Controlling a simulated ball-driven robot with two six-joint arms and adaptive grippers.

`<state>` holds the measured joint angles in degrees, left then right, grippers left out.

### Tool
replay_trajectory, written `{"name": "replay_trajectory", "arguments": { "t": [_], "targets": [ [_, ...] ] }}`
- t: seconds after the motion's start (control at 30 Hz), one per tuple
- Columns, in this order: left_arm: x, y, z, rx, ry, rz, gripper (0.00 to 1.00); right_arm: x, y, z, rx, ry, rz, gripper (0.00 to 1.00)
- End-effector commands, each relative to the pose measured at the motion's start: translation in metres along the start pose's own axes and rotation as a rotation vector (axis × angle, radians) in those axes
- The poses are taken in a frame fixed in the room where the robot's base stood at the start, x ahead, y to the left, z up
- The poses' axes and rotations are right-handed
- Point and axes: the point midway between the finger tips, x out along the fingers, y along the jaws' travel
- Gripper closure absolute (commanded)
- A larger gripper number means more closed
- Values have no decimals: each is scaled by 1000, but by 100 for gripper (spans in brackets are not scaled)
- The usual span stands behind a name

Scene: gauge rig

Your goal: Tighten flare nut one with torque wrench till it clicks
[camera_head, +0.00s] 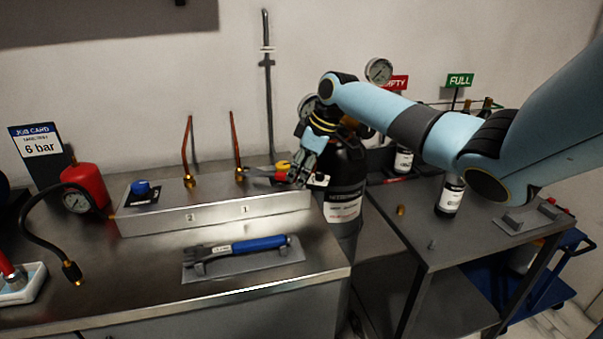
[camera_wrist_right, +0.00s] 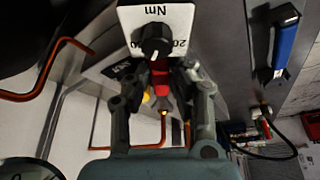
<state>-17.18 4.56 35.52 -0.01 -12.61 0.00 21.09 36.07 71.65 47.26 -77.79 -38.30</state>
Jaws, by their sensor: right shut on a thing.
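In the right wrist view the red handle (camera_wrist_right: 160,74) lies between my right fingers (camera_wrist_right: 158,95). A blue-handled tool (camera_head: 250,244) lies in a grey cradle on the bench; it also shows in the wrist view (camera_wrist_right: 286,44). My left gripper is out of view.
Brass nut two (camera_head: 189,181) and a blue knob (camera_head: 141,188) are on the metal block (camera_head: 215,214). A white Nm card (camera_wrist_right: 170,20) with a black knob is close to my right fingers. A dark cylinder (camera_head: 345,180) stands behind my gripper.

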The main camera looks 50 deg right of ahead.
Motion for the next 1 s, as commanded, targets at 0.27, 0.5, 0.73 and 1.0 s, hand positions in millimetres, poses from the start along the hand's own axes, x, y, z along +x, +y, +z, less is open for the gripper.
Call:
{"name": "replay_trajectory", "arguments": {
  "t": [0.27, 0.5, 0.73, 1.0],
  "targets": [
    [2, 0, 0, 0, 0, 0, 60, 2, 0, -6, 0, 3, 1, 100],
    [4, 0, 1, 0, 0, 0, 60, 4, 0, -11, 0, 2, 0, 100],
    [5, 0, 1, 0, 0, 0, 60, 5, 0, -14, -1, 2, 1, 100],
    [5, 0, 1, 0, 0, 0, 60, 4, 0, -14, -1, 2, 1, 91]
  ]
}}
